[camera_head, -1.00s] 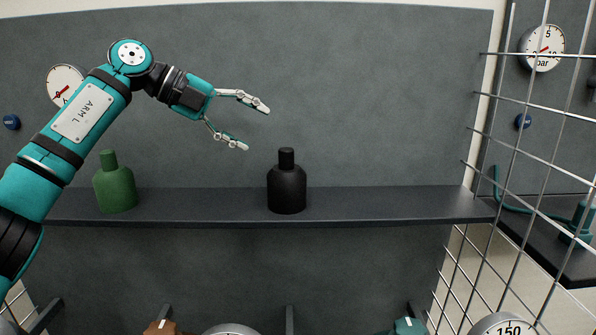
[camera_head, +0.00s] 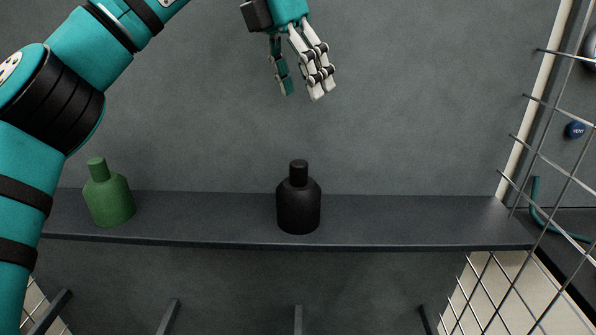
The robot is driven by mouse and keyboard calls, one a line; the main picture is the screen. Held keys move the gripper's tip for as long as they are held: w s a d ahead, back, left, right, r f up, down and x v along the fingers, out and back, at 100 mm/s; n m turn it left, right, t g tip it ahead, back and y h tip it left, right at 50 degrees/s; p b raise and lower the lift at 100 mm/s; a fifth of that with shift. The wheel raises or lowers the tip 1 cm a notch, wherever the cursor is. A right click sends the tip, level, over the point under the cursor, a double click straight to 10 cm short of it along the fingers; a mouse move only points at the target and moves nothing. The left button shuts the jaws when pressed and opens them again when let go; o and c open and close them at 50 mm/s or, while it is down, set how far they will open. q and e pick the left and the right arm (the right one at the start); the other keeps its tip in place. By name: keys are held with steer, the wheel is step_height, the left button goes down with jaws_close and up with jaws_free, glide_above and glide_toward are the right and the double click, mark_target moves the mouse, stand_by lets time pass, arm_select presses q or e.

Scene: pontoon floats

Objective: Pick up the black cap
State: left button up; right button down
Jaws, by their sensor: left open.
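The black cap (camera_head: 299,174) sits on the neck of a black bottle (camera_head: 298,208) that stands upright near the middle of the dark shelf (camera_head: 400,220). My left gripper (camera_head: 302,97) is above the cap, with its fingers pointing down. It is open and empty, and clear of the bottle. Part of my left arm is cut off by the top edge. My right gripper does not show.
A green bottle (camera_head: 109,200) stands on the shelf to the left, close to my left arm. A wire mesh (camera_head: 545,155) closes off the right side, with a blue VENT button (camera_head: 575,130) behind it. The shelf right of the black bottle is clear.

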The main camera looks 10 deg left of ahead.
arm_select(q)
steer(key=w+a+y, duration=0.2)
steer(key=y, duration=0.1)
steer(key=p, duration=0.1)
glide_above(299, 163)
steer(key=shift+h, duration=0.3)
steer(key=f, duration=1)
steer(key=shift+s+a+f, duration=0.15)
steer(key=shift+s+f, duration=0.05)
steer(key=shift+f, duration=0.15)
steer(key=f, duration=0.1)
steer(key=f+p, duration=0.1)
steer(key=f, duration=0.1)
steer(key=f+p, duration=0.1)
steer(key=f, duration=0.1)
steer(key=shift+w+f, duration=0.1)
steer(key=shift+w, duration=0.15)
steer(key=shift+f, duration=0.3)
jaws_close()
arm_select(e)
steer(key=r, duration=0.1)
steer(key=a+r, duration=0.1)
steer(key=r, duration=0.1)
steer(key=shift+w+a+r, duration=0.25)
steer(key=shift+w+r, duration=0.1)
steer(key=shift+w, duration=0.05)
arm_select(q)
steer(key=shift+r, duration=0.1)
